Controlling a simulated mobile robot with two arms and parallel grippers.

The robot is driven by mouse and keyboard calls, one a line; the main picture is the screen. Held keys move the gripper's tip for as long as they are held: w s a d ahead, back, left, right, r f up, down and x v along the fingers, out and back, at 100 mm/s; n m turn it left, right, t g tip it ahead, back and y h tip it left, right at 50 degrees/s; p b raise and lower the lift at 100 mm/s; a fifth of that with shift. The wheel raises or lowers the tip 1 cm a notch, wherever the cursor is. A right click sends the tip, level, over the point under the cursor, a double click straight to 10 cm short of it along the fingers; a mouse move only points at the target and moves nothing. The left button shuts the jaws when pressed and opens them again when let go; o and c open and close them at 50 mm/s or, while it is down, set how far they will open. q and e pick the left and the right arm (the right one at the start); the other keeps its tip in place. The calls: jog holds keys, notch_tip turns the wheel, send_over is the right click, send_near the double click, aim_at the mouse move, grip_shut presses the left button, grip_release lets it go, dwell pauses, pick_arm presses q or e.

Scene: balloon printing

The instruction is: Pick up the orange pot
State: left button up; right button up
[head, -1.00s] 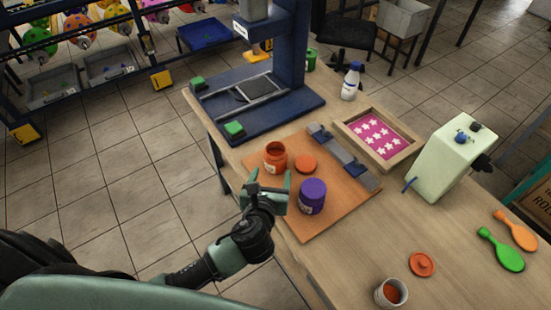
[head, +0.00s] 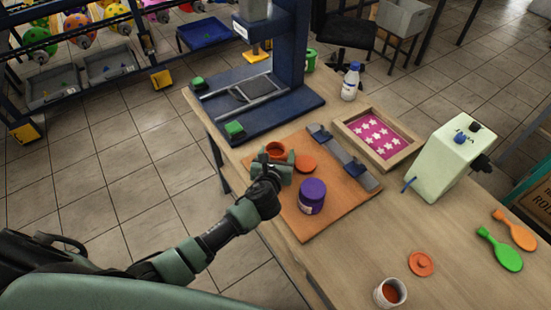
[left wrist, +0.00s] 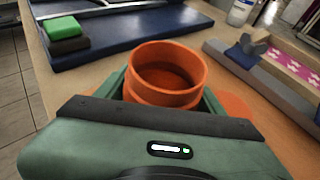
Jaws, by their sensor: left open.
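The orange pot (head: 274,149) is open-topped and upright on the orange-brown board (head: 336,212) on the table. Its lower part is hidden behind my left gripper in the head view. My left gripper (head: 277,167) is open, with its fingers on either side of the pot. In the left wrist view the pot (left wrist: 167,73) sits between the two green fingers (left wrist: 165,98), close in front of the palm. I cannot tell whether the fingers touch it. An orange lid (head: 306,164) lies beside the pot. My right gripper is not in view.
A purple pot (head: 312,197) stands close to my left gripper. A blue press (head: 255,112) is behind the board, and a grey-blue bar (head: 343,158) lies along the board's right side. A framed pink screen (head: 378,137) and a pale green machine (head: 447,160) are at right.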

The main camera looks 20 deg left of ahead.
pick_arm(q)
jog(key=shift+s+r, duration=0.1)
jog(key=shift+c, duration=0.2)
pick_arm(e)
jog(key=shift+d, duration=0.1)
pick_arm(q)
jog(key=c, duration=1.2)
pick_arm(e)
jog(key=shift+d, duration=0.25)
pick_arm(q)
jog(key=shift+r, duration=0.1)
